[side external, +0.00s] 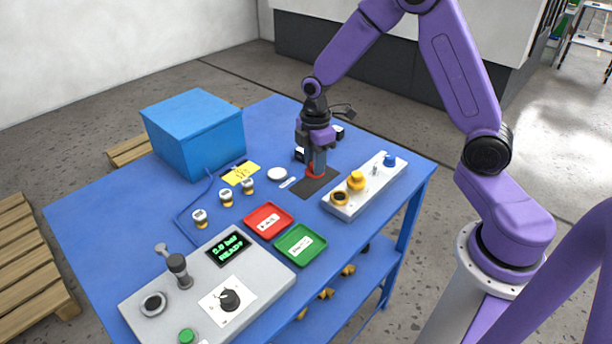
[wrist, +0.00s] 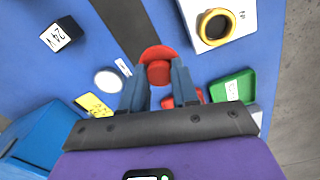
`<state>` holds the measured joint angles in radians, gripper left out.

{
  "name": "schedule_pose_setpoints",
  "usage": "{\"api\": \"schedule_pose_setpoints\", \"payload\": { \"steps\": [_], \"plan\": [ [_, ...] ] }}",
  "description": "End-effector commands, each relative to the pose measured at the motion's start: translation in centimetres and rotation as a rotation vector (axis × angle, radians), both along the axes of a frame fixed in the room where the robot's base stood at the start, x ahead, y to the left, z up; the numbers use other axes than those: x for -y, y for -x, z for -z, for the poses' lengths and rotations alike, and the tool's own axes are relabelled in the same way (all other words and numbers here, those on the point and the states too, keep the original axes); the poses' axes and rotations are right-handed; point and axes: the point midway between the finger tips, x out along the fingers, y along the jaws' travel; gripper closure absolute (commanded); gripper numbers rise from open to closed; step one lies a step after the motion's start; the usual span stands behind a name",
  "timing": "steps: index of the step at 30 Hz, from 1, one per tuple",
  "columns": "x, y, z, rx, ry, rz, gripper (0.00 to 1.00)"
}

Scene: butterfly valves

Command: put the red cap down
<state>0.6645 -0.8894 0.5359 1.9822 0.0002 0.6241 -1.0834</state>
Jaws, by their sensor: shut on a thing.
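The red cap (side external: 315,172) is a round red piece, low over the dark mat (side external: 322,184) near the middle of the blue table. In the wrist view the cap (wrist: 158,54) shows between the fingertips, a wide disc with a smaller round part. My gripper (side external: 315,163) points straight down and is shut on the cap; its two fingers (wrist: 158,76) press its sides in the wrist view. The fingers hide part of the cap, and I cannot tell whether its underside touches the mat.
A pale board (side external: 366,188) with yellow and blue parts stands right of the mat. A white disc (side external: 277,174) lies left. Nearer are a red tray (side external: 268,206), a green tray (side external: 280,248) and a control panel (side external: 150,325). A blue box (side external: 193,130) stands back left.

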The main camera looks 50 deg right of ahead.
Motion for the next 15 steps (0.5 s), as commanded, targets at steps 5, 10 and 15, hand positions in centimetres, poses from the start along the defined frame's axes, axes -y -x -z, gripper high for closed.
{"api": "schedule_pose_setpoints", "payload": {
  "steps": [5, 10, 15],
  "plan": [
    [0.0, -1.7, 2.1, -0.001, 0.001, 0.001, 0.99],
    [0.0, -2.4, 2.8, 0.000, 0.000, 0.001, 0.99],
    [0.0, -2.9, 4.3, -0.003, 0.000, 0.000, 0.99]
  ]
}}
